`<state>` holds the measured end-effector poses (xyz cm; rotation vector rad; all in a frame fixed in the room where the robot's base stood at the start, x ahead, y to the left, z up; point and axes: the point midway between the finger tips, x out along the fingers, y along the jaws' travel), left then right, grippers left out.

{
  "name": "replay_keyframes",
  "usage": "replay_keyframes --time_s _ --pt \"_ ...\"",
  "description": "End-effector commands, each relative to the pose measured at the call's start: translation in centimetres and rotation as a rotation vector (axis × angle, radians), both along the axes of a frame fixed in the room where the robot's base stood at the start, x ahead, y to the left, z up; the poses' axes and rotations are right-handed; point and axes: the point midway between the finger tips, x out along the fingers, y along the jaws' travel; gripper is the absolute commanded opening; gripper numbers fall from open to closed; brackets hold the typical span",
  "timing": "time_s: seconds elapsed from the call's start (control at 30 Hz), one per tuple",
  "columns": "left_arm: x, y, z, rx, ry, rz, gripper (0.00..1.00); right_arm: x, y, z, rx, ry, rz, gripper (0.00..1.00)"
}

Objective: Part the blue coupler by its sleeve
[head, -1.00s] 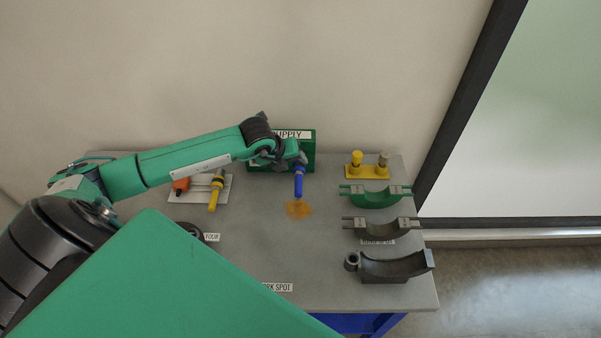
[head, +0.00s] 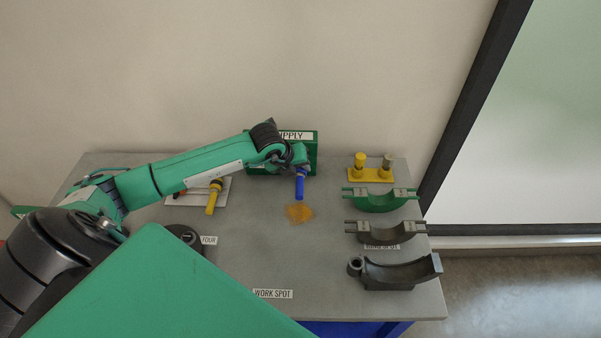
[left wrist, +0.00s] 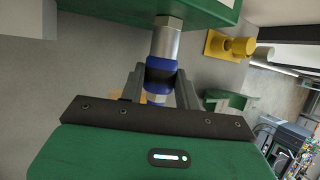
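The blue coupler (head: 300,187) sticks out from the front of the green supply box (head: 312,158). In the left wrist view, the coupler's blue sleeve (left wrist: 160,70) sits below a silver hex fitting (left wrist: 167,38) that joins the green box. My left gripper (left wrist: 160,82) has one dark finger on each side of the sleeve, and both look pressed against it. In the head view my left gripper (head: 298,162) is at the coupler's upper end, partly hidden by its own wrist. The coupler's lower end is hidden behind my gripper body in the wrist view. My right gripper is out of view.
An orange patch (head: 299,213) lies on the grey table (head: 260,250) below the coupler. A yellow-handled tool (head: 213,198) lies left. A yellow stand (head: 371,174), a green saddle (head: 380,201) and dark saddles (head: 400,272) line the right side. The table's front middle is clear.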

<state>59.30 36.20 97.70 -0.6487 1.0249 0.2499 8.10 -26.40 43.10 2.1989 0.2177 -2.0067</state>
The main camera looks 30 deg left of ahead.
Motion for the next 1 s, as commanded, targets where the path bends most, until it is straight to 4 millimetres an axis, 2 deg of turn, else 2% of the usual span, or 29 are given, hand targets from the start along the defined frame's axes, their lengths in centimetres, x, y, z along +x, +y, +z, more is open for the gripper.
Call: replay_keyframes --time_s 0.03,0.13,0.17,1.0 --pt "0.0 0.0 0.0 0.000 0.000 0.000 0.22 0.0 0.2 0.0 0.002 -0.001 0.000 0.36" --pt "0.0 0.0 0.0 0.000 0.000 0.000 0.02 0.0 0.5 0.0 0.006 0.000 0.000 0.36" --pt "0.0 0.0 0.0 0.000 0.000 0.000 0.00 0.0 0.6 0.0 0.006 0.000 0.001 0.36" --pt "-2.4 -1.5 0.0 0.000 0.001 -0.001 0.00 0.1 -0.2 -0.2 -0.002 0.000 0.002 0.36"
